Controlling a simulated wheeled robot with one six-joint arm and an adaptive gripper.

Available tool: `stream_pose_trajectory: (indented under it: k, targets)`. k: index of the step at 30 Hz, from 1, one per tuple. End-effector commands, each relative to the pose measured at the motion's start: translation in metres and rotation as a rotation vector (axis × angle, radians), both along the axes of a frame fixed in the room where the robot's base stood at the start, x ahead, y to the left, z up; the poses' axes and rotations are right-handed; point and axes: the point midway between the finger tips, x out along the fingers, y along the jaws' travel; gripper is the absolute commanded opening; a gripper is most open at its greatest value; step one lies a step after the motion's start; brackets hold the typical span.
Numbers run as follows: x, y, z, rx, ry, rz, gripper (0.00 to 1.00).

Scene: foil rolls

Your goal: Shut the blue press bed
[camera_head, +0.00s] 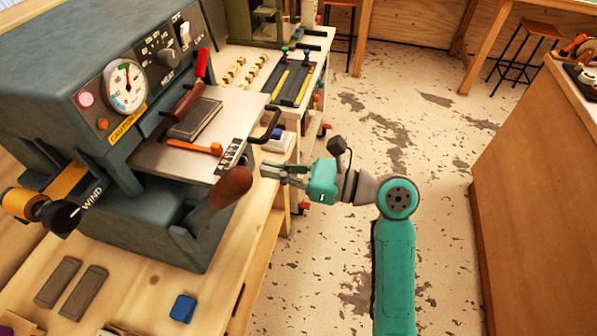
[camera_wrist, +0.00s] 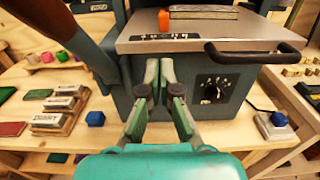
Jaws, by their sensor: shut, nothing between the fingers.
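The blue-grey press (camera_head: 60,62) stands on the bench at left. Its bed (camera_head: 145,157), a pale metal plate, sticks out of the press front; it also shows in the wrist view (camera_wrist: 140,38). The bed's black handle (camera_head: 273,126) is on its outer edge, and to the right of my fingertips in the wrist view (camera_wrist: 240,58). My gripper (camera_head: 268,172) is shut and empty, pointing at the press front. In the wrist view, its fingertips (camera_wrist: 160,72) appear just below the bed's front edge, left of the handle. I cannot tell whether they touch anything.
A dark block (camera_head: 198,118) and an orange-ended tool (camera_head: 203,149) lie on the bed. A brown lever grip (camera_head: 230,187) juts out beside it. A blue cube (camera_head: 183,308) sits on the bench. Open floor (camera_head: 400,135) lies right of the bench.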

Motion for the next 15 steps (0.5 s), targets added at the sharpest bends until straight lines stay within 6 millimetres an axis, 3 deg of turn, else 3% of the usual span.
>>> stream_pose_trajectory:
  k: [6,15]
  targets:
    - [0.011,0.033,0.0,0.0,-0.001,0.003,0.0]
    - [0.017,0.048,0.0,0.0,0.0,0.0,0.0]
